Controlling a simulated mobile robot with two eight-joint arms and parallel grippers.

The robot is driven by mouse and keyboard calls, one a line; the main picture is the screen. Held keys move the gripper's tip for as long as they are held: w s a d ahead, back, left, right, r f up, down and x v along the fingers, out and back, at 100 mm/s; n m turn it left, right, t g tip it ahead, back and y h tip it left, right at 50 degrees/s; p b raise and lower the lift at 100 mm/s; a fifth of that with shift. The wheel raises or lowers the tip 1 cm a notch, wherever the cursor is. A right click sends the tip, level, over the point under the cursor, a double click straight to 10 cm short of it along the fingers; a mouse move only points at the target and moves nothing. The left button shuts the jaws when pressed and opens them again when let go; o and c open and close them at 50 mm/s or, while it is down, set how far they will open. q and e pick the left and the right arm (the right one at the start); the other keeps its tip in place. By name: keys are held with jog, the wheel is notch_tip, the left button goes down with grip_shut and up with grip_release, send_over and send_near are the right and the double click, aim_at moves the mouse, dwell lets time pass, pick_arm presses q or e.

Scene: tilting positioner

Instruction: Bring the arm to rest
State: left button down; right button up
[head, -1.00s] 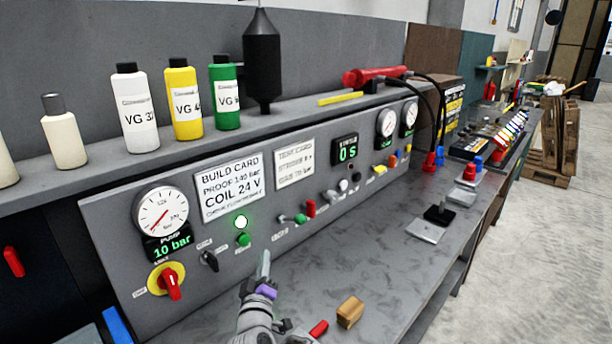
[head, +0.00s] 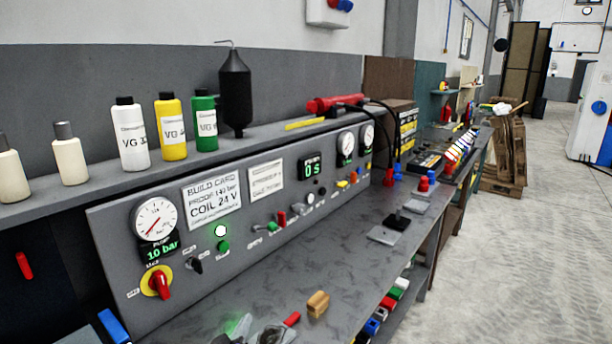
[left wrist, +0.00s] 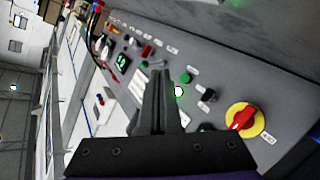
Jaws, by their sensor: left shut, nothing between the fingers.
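My right gripper is in neither view.
Several bottles and a black cylinder (head: 235,92) stand on the shelf above the panel. The floor (head: 500,260) at the right is clear.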

pick_arm(q)
jog(key=s+a+f+m+g+p, duration=0.1)
jog(key=s+f+m+g, duration=0.1)
jog(key=s, duration=0.7)
jog(key=s+a+f+m+g+y+p, duration=0.1)
jog(key=s+f+g, duration=0.3)
jog(key=s, duration=0.5)
jog(key=s+a+f+m+g+p, duration=0.1)
jog(key=s+a+f+m+g, duration=0.1)
jog(key=s, duration=0.7)
jog(key=shift+s+f+m+g+p, duration=0.1)
jog(key=shift+f+m+g+p, duration=0.2)
jog(key=shift+f+m+g, duration=0.5)
jog(key=shift+r+n, duration=0.15)
jog(key=shift+n, duration=0.15)
